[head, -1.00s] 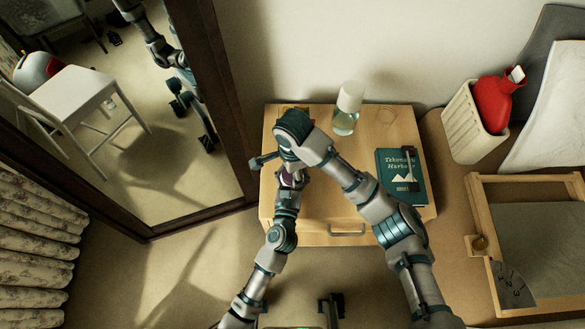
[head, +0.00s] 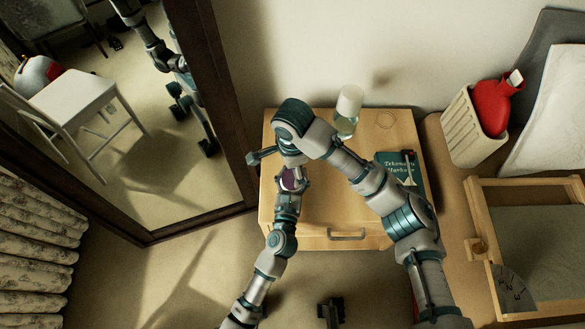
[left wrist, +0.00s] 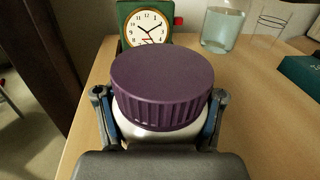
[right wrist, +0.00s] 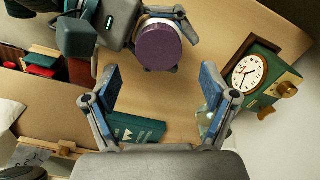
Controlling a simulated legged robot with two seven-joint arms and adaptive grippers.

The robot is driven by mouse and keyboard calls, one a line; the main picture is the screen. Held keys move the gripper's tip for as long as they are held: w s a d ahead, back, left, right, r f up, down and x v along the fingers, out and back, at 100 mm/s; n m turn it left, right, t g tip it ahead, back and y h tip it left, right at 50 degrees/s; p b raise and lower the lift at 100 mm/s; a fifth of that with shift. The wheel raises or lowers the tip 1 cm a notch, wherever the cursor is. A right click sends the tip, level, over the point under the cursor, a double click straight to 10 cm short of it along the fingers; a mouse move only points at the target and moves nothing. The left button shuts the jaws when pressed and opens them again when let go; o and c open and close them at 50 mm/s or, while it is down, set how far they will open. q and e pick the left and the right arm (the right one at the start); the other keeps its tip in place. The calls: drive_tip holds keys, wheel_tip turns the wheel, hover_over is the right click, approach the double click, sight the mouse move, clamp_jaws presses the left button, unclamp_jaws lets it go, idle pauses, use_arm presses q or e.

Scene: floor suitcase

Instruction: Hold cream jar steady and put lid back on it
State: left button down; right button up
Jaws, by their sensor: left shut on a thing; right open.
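The cream jar (left wrist: 160,137) has a pale, shiny body, and its ribbed purple lid (left wrist: 162,85) sits level on top. Whether the lid is screwed tight cannot be told. My left gripper (left wrist: 160,108) is shut around the jar's body just below the lid, one finger on each side. In the right wrist view the lid (right wrist: 158,47) shows from above between the left fingers. My right gripper (right wrist: 160,80) is open and empty, its fingers wide apart, clear of the lid. In the head view the lid (head: 291,181) shows beneath my right wrist, which hides most of the right gripper.
A mirror (head: 150,110) stands close at left. The nightstand's front middle is clear.

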sight(292, 177)
drive_tip(key=shift+c, duration=0.4)
drive_tip(key=n, duration=0.2)
drive_tip(key=r+n, duration=0.1)
drive_tip(key=n, duration=0.1)
drive_tip(key=shift+a, duration=0.1)
drive_tip(key=n, duration=0.5)
drive_tip(key=shift+r, duration=0.4)
drive_tip(key=n, duration=0.4)
drive_tip(key=shift+r+n, duration=0.35)
drive_tip(key=shift+n, duration=0.05)
drive_tip(key=n, duration=0.4)
drive_tip(key=shift+r, duration=0.25)
drive_tip(key=shift+f, duration=4)
